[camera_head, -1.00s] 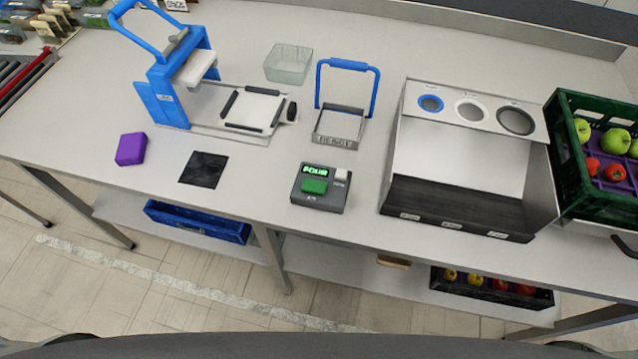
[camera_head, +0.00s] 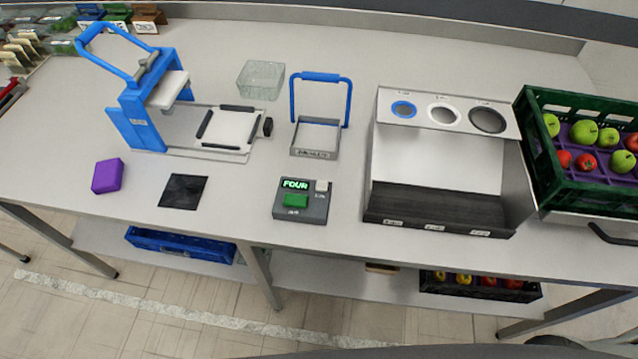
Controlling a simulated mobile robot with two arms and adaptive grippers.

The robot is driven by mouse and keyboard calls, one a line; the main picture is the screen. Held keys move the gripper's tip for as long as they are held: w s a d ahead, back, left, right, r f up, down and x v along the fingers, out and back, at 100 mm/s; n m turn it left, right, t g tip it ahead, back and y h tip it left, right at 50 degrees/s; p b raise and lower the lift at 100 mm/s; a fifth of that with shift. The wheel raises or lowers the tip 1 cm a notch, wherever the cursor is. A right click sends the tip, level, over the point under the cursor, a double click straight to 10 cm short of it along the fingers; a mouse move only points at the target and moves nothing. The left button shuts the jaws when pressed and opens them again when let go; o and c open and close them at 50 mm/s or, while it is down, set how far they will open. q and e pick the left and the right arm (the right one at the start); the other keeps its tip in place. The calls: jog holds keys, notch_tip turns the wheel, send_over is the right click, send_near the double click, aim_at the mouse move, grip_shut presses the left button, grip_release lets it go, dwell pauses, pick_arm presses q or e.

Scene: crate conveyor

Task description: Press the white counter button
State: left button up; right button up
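The counter (camera_head: 303,208) is a dark grey box near the front edge of the table. Its lit green display (camera_head: 295,184) reads "FOUR". A small white button (camera_head: 321,186) sits at its top right corner, and a larger green button (camera_head: 296,201) sits below the display. Nothing touches or covers the counter. Neither of my grippers shows in the head view.
A blue press (camera_head: 140,110), a purple block (camera_head: 107,176) and a black pad (camera_head: 183,191) lie left of the counter. A blue-handled frame (camera_head: 314,138) stands behind it. A grey sorting box (camera_head: 450,160) and green crate (camera_head: 560,195) stand right. Table around the counter is clear.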

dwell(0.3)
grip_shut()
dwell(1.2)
